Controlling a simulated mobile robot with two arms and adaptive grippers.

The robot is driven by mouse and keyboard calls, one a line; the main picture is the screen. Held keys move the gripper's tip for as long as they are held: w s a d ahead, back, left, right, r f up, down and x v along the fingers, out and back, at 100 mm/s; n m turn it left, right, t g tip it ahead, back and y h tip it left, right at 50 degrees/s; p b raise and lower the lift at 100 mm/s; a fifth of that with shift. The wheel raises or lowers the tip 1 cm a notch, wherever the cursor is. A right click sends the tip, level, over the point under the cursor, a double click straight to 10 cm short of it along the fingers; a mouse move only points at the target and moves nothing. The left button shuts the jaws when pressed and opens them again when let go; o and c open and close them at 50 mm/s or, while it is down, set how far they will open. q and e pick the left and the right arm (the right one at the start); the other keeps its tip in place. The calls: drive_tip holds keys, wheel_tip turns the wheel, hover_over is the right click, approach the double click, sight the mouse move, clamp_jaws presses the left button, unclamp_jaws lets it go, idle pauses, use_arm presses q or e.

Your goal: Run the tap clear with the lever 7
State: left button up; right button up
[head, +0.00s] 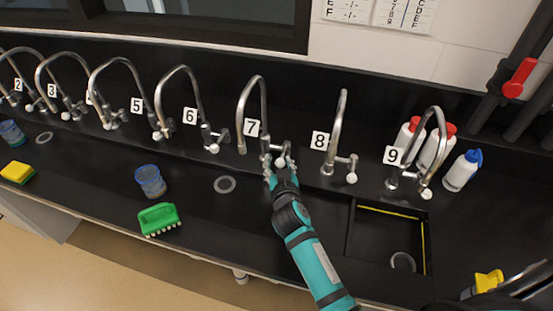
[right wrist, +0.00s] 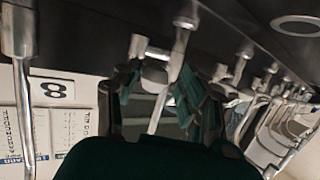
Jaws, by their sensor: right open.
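Tap 7 (head: 263,100) is a steel gooseneck with a white "7" label (head: 251,129) beside it, on the black bench. Its short side lever lies low at the tap's base in the head view, mostly hidden by my right gripper. My right gripper (head: 281,170) is open at the base of tap 7. In the right wrist view its two dark green fingers (right wrist: 168,105) are spread, with a steel tap body and short side lever (right wrist: 150,52) showing just beyond and between them. I cannot tell whether they touch. No water stream is visible.
Tap 6 (head: 190,80) stands left and tap 8 (head: 337,125) close right. A sink basin (head: 425,240), tap 9 (head: 410,150) and several bottles are farther right. A green brush (head: 159,218), blue cup (head: 150,181) and drain (head: 224,184) are left.

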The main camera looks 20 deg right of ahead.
drive_tip(key=shift+d, duration=0.5)
drive_tip(key=shift+s+d, duration=0.1)
drive_tip(key=shift+d, duration=0.15)
drive_tip(key=shift+s+d+p, duration=0.25)
drive_tip(key=shift+d+p, duration=0.3)
drive_tip(key=shift+d, duration=0.6)
drive_tip(key=shift+s+d+p, duration=0.2)
drive_tip(key=shift+d+p, duration=0.35)
drive_tip(key=shift+d, duration=0.6)
drive_tip(key=shift+s+d, duration=0.1)
drive_tip(key=shift+d, duration=0.4)
drive_tip(key=shift+a, duration=0.2)
idle(0.7)
